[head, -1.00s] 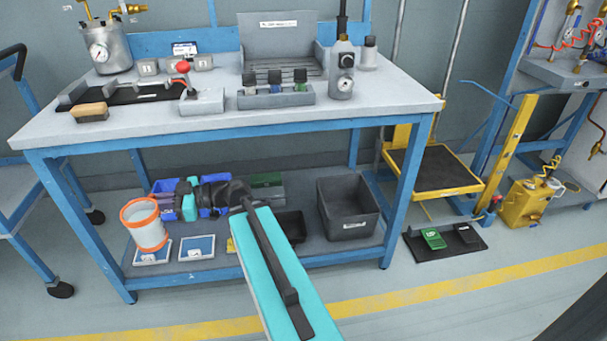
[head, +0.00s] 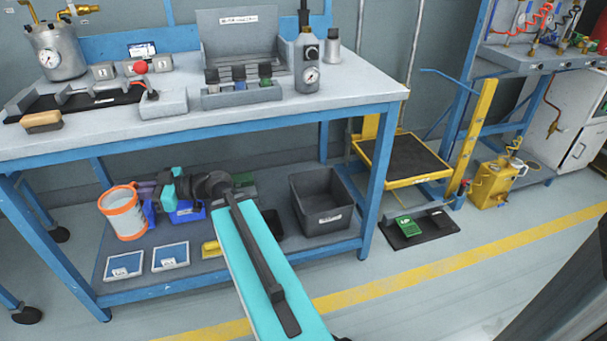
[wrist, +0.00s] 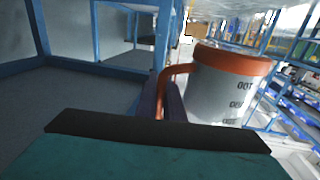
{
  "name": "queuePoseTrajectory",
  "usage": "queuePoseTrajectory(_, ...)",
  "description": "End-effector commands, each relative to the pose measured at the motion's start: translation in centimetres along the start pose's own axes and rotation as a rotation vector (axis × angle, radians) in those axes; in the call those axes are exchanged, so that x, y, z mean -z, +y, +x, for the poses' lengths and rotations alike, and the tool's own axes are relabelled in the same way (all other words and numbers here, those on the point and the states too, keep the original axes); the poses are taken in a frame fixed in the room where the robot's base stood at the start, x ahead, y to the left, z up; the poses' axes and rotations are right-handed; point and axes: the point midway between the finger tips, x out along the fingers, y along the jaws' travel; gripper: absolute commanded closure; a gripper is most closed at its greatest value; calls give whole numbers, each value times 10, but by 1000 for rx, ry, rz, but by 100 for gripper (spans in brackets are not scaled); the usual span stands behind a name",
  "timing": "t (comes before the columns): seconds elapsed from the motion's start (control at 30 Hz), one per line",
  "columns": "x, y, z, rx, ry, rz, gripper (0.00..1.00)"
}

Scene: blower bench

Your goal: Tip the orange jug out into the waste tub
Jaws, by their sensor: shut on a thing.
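The orange jug (head: 123,214) is a pale cup with an orange rim, base band and handle. It hangs above the lower shelf at the left, near upright with a slight lean. My gripper (head: 148,195) is shut on its handle, from the right. In the wrist view the jug (wrist: 230,88) fills the right of centre, with its handle between the fingers (wrist: 172,102). Its inside is hidden. A dark grey tub (head: 325,208) stands on the shelf to the right, beyond my arm. It looks open-topped, and its label is too small to read.
Two blue-and-white cards (head: 170,256) lie on the shelf below the jug. A blue bin (head: 188,212) and a yellow item (head: 211,249) sit behind or beside my arm. The blue bench frame (head: 376,185) and worktop (head: 200,125) enclose the shelf space.

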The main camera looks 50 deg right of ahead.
Motion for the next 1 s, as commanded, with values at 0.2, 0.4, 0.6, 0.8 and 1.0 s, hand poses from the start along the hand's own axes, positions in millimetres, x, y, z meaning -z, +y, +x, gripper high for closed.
queuePoseTrajectory(0.2, 6, 71, -47, -232, 5, -2, 100)
queuePoseTrajectory(0.4, 8, 129, -99, -446, 10, -1, 100)
queuePoseTrajectory(0.6, 3, 179, -158, -657, 13, 0, 100)
queuePoseTrajectory(0.8, -8, 222, -222, -861, 18, 0, 100)
queuePoseTrajectory(1.0, -26, 256, -290, -1056, 21, 2, 100)
